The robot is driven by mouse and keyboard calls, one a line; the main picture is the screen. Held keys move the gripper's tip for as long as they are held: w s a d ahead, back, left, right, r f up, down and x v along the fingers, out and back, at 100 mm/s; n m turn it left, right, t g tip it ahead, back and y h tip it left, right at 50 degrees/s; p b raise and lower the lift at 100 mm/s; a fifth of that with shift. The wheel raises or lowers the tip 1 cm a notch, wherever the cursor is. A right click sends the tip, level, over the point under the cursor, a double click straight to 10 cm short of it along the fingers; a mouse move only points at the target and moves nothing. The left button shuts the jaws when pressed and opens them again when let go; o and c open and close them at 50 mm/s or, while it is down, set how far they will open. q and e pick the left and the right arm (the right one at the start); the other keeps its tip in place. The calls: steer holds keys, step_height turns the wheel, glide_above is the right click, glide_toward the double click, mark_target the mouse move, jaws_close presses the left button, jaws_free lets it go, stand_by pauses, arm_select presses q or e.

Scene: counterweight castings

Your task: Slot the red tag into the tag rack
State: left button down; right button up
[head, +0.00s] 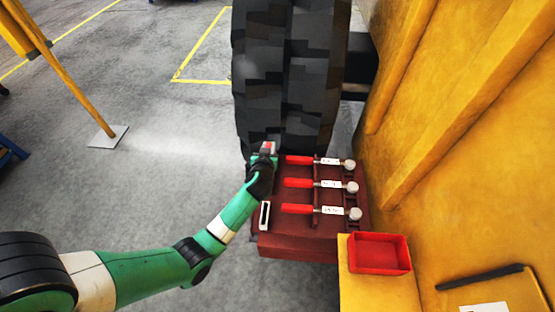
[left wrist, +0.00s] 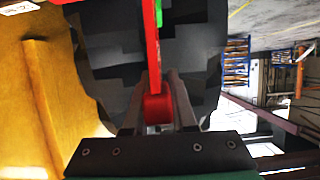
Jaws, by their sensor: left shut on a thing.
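My left gripper (head: 268,148) is above the far left part of the dark red block, in front of the big black tyre. It is shut on the red tag, a small red piece (left wrist: 157,108) between the two fingers in the left wrist view. A red strip runs up from there, with a bit of green beside its top end. In the head view the tag is mostly hidden by the gripper. A white frame with a dark slot (head: 264,215), possibly the tag rack, is on the block's left side, nearer than the gripper. My right gripper is not in view.
Several red-handled tools with white labels (head: 318,184) lie on the dark red block (head: 300,243). A red tray (head: 379,255) sits on a yellow ledge at the front right. The tyre (head: 290,75) rises behind, and a yellow wall (head: 460,110) bounds the right.

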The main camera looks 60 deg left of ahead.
arm_select(q)
steer(key=shift+f+b, duration=2.3)
steer(key=shift+f, duration=0.5)
steer(key=shift+f+b, duration=0.3)
steer(key=shift+f+b, duration=2.1)
steer(key=shift+b, duration=0.1)
steer(key=shift+f+b, duration=0.3)
steer(key=shift+b, duration=0.15)
steer(key=c, duration=0.7)
jaws_free()
steer(key=shift+o, duration=0.2)
